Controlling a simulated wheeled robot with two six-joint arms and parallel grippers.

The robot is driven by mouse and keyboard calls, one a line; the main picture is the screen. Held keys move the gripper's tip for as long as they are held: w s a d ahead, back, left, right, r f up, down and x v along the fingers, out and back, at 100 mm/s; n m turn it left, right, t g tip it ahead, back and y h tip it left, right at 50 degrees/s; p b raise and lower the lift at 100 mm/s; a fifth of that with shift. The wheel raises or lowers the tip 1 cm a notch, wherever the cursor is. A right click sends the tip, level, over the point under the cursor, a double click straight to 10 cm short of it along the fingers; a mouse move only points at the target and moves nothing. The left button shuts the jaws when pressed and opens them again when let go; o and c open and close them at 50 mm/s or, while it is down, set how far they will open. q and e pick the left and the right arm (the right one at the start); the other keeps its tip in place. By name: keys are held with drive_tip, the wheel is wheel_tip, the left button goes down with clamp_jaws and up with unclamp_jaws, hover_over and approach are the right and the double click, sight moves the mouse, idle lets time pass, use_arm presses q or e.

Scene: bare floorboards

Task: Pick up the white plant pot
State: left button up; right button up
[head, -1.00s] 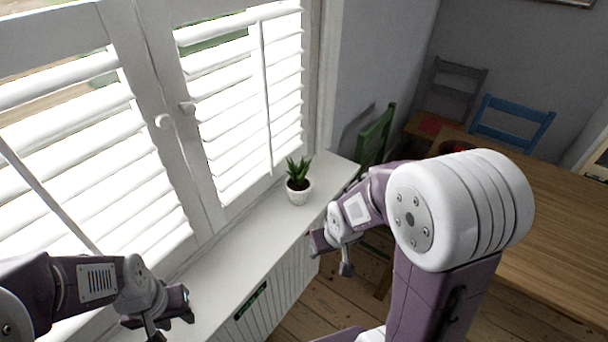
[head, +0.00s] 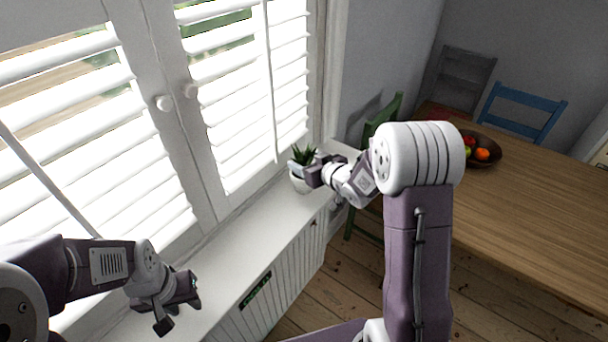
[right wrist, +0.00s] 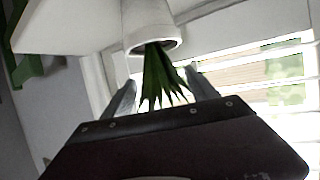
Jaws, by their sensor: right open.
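The white plant pot (head: 300,186) stands upright on the white window sill, with a spiky green plant (head: 303,154) in it. My right gripper (head: 303,169) is at the pot in the head view and partly hides it. In the right wrist view the pot (right wrist: 148,22) appears upside down at the top. The open fingers (right wrist: 161,94) of my right gripper lie on either side of the leaves there, and I cannot tell whether they touch the pot. My left gripper (head: 181,314) is open and empty over the near part of the sill.
The window with white shutters (head: 100,130) rises behind the sill (head: 235,255). A wooden table (head: 530,200) with a fruit bowl (head: 482,150) stands at the right. A green chair (head: 383,120) and a blue chair (head: 522,108) are by it.

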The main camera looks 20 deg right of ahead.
use_arm(q)
drive_tip(key=shift+r, duration=0.35)
use_arm(e)
drive_tip(key=x, duration=0.4)
drive_tip(key=shift+w+a+r, duration=0.1)
drive_tip(key=shift+w+r, duration=0.1)
use_arm(q)
drive_tip(key=shift+w, duration=0.1)
use_arm(e)
drive_tip(key=shift+w+f, duration=0.15)
drive_tip(key=shift+w, duration=0.1)
drive_tip(key=shift+s, duration=0.1)
drive_tip(key=c, duration=0.4)
clamp_jaws()
